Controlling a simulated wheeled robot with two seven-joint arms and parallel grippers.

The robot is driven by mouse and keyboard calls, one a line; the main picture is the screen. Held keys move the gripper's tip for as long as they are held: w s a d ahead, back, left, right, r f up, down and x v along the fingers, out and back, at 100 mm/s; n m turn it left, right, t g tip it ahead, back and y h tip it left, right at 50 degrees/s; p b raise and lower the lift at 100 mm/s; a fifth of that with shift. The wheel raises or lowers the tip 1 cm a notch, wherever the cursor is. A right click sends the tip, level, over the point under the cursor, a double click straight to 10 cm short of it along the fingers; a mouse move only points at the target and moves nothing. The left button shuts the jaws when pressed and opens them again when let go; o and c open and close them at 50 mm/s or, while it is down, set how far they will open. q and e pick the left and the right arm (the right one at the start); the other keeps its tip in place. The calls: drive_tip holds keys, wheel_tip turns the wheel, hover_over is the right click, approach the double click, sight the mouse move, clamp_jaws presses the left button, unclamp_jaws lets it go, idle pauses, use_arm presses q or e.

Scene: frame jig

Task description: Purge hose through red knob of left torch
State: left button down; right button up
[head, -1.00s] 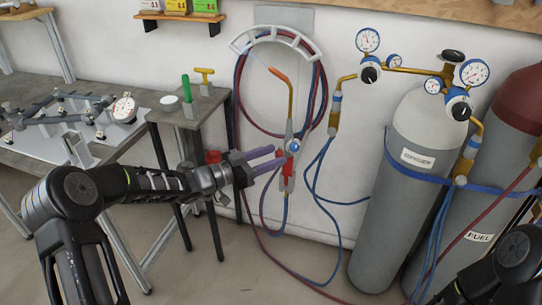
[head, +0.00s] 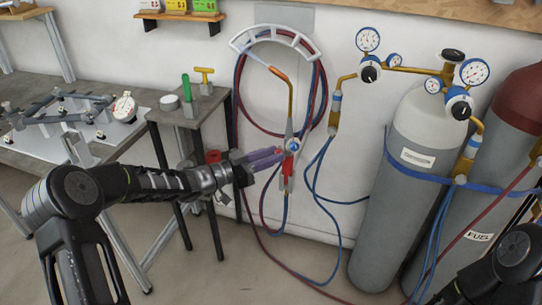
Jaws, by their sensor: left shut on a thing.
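The torch (head: 289,128) hangs upright against the wall below a white curved hose rack, its brass tube bending up and left at the top. A blue knob (head: 294,145) sits on the right of its body. The small red knob (head: 279,151) is on the left side, mostly hidden by my fingers. The torch's lower part (head: 288,172) is red, with a red and a blue hose (head: 284,212) below. My left gripper (head: 277,154) reaches in from the left with its purple fingers shut on the red knob. My right gripper is out of view; only part of my right arm shows.
A grey cylinder (head: 394,205) and a red-topped fuel cylinder (head: 481,190) stand at right with gauges and a blue strap. A small side table (head: 211,112) holds a green-handled and a yellow-handled item. Hoses loop down to the floor.

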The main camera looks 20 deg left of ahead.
use_arm(q)
drive_tip(key=shift+f, duration=0.1)
drive_tip(key=shift+s+f+m+h+b, duration=0.1)
drive_tip(key=shift+m+h+b, duration=0.1)
drive_tip(key=shift+m+b, duration=3.8)
drive_tip(key=shift+f+m+h+b, duration=0.1)
drive_tip(key=shift+m+h+b, duration=0.1)
drive_tip(key=shift+m+b, duration=3.8)
drive_tip(key=shift+r+n+b, duration=0.1)
drive_tip(key=shift+n+b, duration=0.7)
drive_tip(key=c, duration=1.2)
unclamp_jaws()
